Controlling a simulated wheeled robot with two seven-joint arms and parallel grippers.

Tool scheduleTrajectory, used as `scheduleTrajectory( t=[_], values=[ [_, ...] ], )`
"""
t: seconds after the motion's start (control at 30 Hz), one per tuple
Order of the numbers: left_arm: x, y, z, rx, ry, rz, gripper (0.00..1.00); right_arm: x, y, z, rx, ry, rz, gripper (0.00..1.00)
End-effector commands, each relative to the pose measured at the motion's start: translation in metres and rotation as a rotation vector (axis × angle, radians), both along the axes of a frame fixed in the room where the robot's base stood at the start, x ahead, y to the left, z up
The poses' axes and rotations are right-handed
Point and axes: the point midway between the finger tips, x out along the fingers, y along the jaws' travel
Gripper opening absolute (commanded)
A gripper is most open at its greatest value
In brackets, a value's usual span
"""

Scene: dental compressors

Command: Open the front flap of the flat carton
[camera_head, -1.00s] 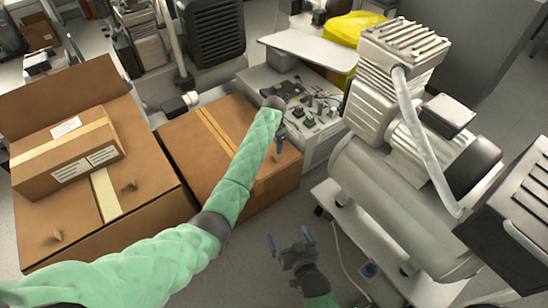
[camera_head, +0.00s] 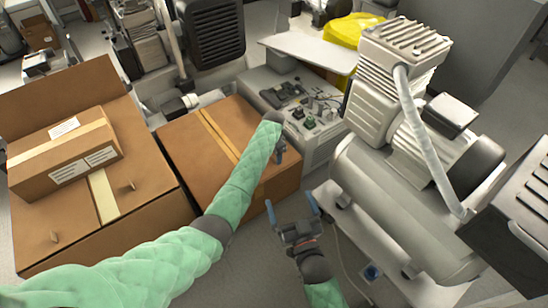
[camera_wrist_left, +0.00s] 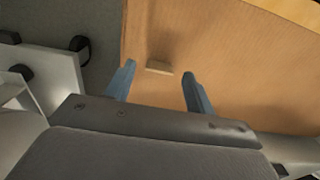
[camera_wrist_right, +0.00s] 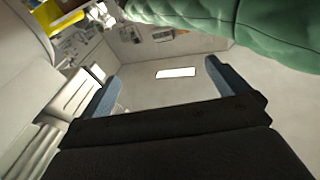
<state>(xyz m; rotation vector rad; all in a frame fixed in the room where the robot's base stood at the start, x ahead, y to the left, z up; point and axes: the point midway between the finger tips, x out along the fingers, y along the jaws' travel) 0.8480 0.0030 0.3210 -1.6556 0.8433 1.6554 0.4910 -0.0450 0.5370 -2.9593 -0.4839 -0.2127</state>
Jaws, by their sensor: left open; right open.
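A low brown carton (camera_head: 190,145) with a tape strip sits closed in the middle of the head view. My left gripper (camera_head: 281,155) is open at its right end, and my left arm hides part of its top. In the left wrist view the carton's brown surface (camera_wrist_left: 235,50) fills much of the picture. A small tan tab (camera_wrist_left: 158,67) on it shows between the open fingers; contact cannot be told. My right gripper (camera_head: 292,207) is open and empty, lower in the head view, apart from the carton. The right wrist view shows nothing between its fingers.
A larger brown carton (camera_head: 145,215) with a raised back flap and small pegs stands left, bearing a smaller taped box (camera_head: 35,175). A big grey compressor (camera_head: 400,190) stands close on the right. A bench of electronics (camera_head: 325,140) lies behind. Grey floor shows between.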

Motion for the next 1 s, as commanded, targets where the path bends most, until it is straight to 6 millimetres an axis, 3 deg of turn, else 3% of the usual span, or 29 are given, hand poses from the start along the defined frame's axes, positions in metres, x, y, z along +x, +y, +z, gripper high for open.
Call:
scheduleTrajectory(
  t=[0.3, 0.63, 0.67, 0.93, 1.0],
  values=[
    [0.000, 0.000, -0.012, 0.000, 0.001, 0.000, 0.55, 0.001, -0.002, 0.032, 0.023, -0.098, -0.007, 1.00],
    [0.000, 0.000, -0.013, 0.000, 0.000, 0.000, 0.55, 0.001, -0.002, 0.036, 0.026, -0.108, -0.008, 1.00],
    [0.000, 0.000, -0.013, 0.000, 0.000, 0.000, 0.53, 0.001, -0.002, 0.036, 0.026, -0.107, -0.008, 1.00],
    [0.000, 0.000, -0.013, 0.001, 0.001, 0.000, 0.00, 0.001, -0.002, 0.036, 0.026, -0.107, -0.008, 1.00],
    [0.000, 0.000, -0.013, 0.001, 0.001, 0.000, 0.00, 0.001, -0.002, 0.035, 0.026, -0.107, -0.008, 1.00]
  ],
)
